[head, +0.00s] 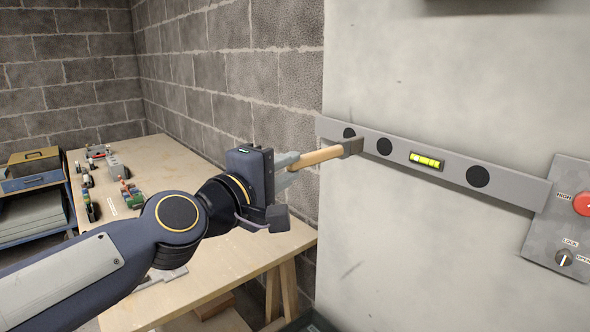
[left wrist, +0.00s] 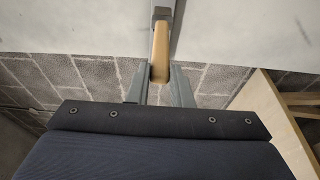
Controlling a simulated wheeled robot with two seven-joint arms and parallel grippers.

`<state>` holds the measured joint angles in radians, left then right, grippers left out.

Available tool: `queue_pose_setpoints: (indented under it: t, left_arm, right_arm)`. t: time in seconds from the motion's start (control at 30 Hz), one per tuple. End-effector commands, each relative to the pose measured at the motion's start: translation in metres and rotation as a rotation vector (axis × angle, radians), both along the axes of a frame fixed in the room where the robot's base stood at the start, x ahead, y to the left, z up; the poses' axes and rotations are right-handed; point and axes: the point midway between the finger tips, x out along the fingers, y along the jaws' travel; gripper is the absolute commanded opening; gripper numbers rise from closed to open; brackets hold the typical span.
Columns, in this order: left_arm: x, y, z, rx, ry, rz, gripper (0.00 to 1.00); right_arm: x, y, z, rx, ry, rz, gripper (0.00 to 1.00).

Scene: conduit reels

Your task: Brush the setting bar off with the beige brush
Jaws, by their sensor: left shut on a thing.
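The setting bar (head: 450,170) is a long grey bar with black round spots and a yellow-green level vial (head: 427,160). It is on the pale wall panel in the head view. My left gripper (head: 296,163) is shut on the wooden handle of the beige brush (head: 322,155). The brush's grey head (head: 352,147) is at the left part of the bar, by the first black spot; I cannot tell whether it touches. In the left wrist view the brush handle (left wrist: 160,50) stands between the fingers (left wrist: 158,85). My right gripper is not in view.
A grey control plate (head: 560,220) with a red button (head: 584,203) and a lock switch (head: 564,258) is at the right end of the bar. A wooden workbench (head: 160,165) with small tools stands behind my left arm. Block walls close off the back.

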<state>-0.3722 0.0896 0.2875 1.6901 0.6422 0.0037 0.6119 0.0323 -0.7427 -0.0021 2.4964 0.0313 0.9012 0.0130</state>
Motion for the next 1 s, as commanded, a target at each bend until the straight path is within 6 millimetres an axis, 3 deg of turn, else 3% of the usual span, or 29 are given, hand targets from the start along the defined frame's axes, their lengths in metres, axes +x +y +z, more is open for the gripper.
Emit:
queue_pose_setpoints:
  t: [0.6, 1.0]
  left_arm:
    - [-0.036, 0.05, -0.001, -0.001, -0.002, 0.002, 0.0]
    - [-0.04, 0.055, 0.0, 0.0, 0.0, 0.0, 0.0]
  right_arm:
    - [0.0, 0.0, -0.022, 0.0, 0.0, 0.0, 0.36]
    - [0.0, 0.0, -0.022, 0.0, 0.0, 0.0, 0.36]
